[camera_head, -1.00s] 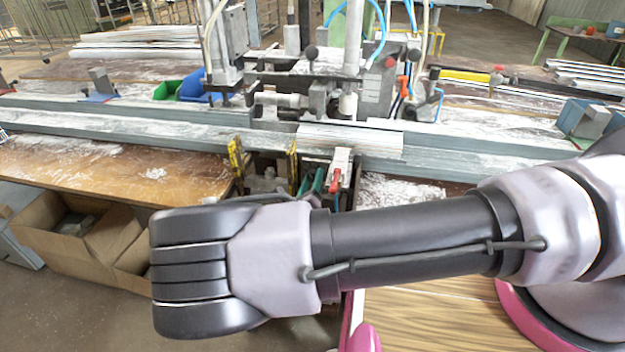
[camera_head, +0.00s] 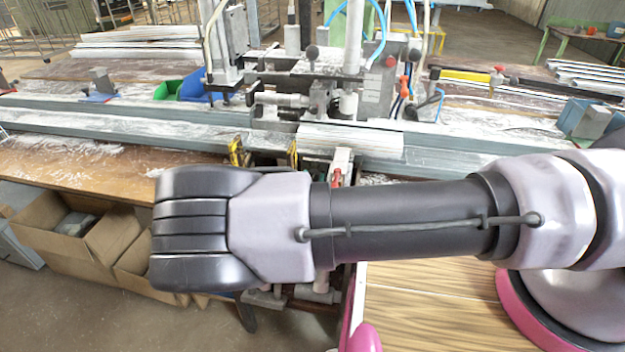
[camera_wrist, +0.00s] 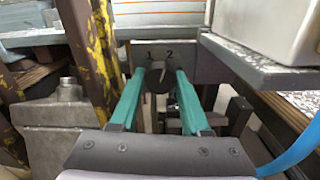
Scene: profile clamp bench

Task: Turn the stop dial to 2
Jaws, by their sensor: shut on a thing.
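The stop dial (camera_wrist: 158,80) is a small dark round knob on a grey plate (camera_wrist: 186,57) in the wrist view. The plate carries the marks 1, on the left, and 2, on the right, above the knob. My gripper (camera_wrist: 159,74) has two teal fingers, one on each side of the dial, and is shut on it. The fingers partly cover the dial, and I cannot tell which mark it points to. In the head view my arm hides the dial and the fingers.
A yellow-and-black post (camera_wrist: 101,45) stands close left of the fingers in the wrist view. A metal ledge (camera_wrist: 262,68) juts out on the right. The long clamp bench (camera_head: 90,128) runs behind my arm. Cardboard boxes (camera_head: 75,238) stand on the floor at left.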

